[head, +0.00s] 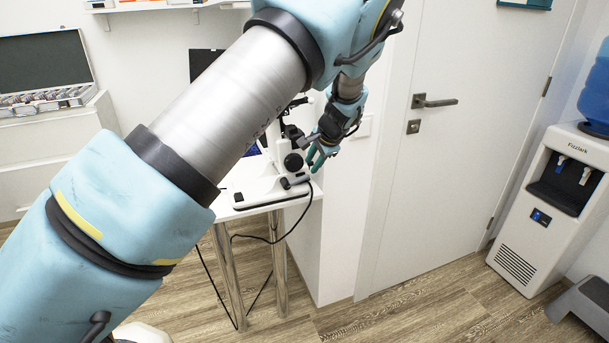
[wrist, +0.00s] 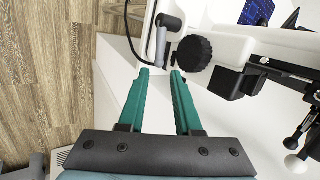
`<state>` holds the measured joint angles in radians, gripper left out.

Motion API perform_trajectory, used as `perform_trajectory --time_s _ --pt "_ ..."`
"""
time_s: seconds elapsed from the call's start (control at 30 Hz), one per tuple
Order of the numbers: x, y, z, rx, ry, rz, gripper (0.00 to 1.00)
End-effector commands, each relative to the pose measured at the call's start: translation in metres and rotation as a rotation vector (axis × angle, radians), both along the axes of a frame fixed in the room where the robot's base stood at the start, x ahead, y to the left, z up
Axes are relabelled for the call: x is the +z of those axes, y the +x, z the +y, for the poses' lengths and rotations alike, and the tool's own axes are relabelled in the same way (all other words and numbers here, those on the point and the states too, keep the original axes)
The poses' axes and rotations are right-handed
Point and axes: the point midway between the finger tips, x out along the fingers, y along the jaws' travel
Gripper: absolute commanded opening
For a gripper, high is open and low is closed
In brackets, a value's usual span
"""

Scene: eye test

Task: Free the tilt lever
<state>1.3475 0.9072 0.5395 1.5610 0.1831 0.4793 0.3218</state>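The eye-test instrument (head: 270,180) is white with black parts and stands on a small white table. A grey lever (wrist: 161,45) with a thick rounded end, which I take for the tilt lever, shows on it in the wrist view, left of a round black knob (wrist: 194,53). It appears low on the instrument in the head view (head: 296,182). My gripper (wrist: 164,72) has two green fingers, apart and with nothing visibly held. Its tips point at the lever's near end; I cannot tell whether they reach around it. In the head view my gripper (head: 318,160) is at the instrument's right side.
The white table (head: 312,205) has metal legs, and a black cable (head: 291,232) hangs from it. A closed white door (head: 440,150) and a water dispenser (head: 550,210) stand to the right. A cabinet with an open lens case (head: 50,100) is at the left.

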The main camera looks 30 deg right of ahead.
Motion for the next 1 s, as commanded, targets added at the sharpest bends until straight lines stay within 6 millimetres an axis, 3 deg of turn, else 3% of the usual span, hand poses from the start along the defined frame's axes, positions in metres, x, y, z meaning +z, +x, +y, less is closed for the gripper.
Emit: perform_trajectory --time_s 0.3,0.5,0.9,1.0 --pt "-0.048 0.032 0.003 0.003 0.001 0.001 0.33" --pt "-0.068 0.044 0.003 0.003 -0.001 0.002 0.33" --pt "-0.074 0.048 0.003 0.003 -0.002 0.002 0.33" --pt "-0.074 0.047 0.003 0.003 -0.002 0.002 0.21"
